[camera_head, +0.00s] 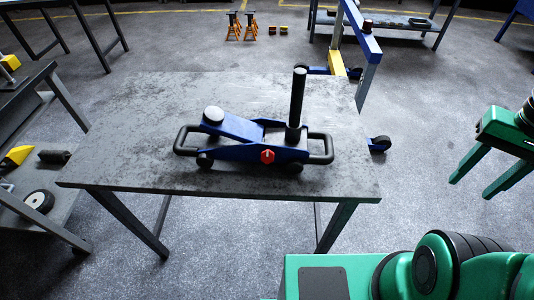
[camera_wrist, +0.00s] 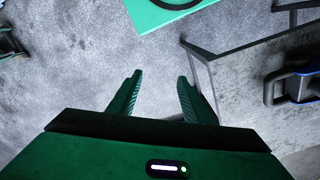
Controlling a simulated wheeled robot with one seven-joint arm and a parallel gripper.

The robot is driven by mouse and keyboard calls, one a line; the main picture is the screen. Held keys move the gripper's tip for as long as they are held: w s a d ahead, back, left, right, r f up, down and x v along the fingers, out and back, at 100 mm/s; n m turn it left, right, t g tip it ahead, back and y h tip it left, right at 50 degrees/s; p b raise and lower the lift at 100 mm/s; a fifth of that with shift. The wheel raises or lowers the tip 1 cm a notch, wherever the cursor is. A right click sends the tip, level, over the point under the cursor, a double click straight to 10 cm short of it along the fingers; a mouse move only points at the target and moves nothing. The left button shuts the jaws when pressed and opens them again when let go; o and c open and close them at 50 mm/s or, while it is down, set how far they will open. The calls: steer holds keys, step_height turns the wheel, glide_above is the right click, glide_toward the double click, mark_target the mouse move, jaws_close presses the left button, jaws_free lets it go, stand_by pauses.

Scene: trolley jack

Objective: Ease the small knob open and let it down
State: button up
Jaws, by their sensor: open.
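A blue trolley jack (camera_head: 240,128) stands on the grey table (camera_head: 130,130). It has a black loop handle at each end, a pale round saddle (camera_head: 213,114) on its raised left part, and an upright black handle post (camera_head: 298,97) near its right end. The small red knob (camera_head: 267,156) sits on its near side, below the post. My gripper (camera_head: 471,188) is open and empty, right of the table and well apart from the jack. In the wrist view my gripper (camera_wrist: 160,82) points at bare floor; part of the jack (camera_wrist: 299,87) shows at the right edge, its knob out of view.
A blue and yellow hoist frame (camera_head: 366,45) stands close behind the table's right side. A shelved bench (camera_head: 35,165) with a yellow item is at the left. Yellow stands (camera_head: 241,26) are far back. The tabletop around the jack is clear.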

steer(key=w+a+r+n+h, duration=0.1)
steer(key=w+a+r+n, duration=0.15)
steer(key=w+a, duration=0.6)
steer(key=r+n, duration=0.1)
steer(key=n, duration=0.2)
glide_above(267, 156)
steer(key=shift+y, duration=0.4)
step_height(267, 156, down, 10)
steer(key=shift+r, duration=0.1)
steer(key=c, duration=1.1)
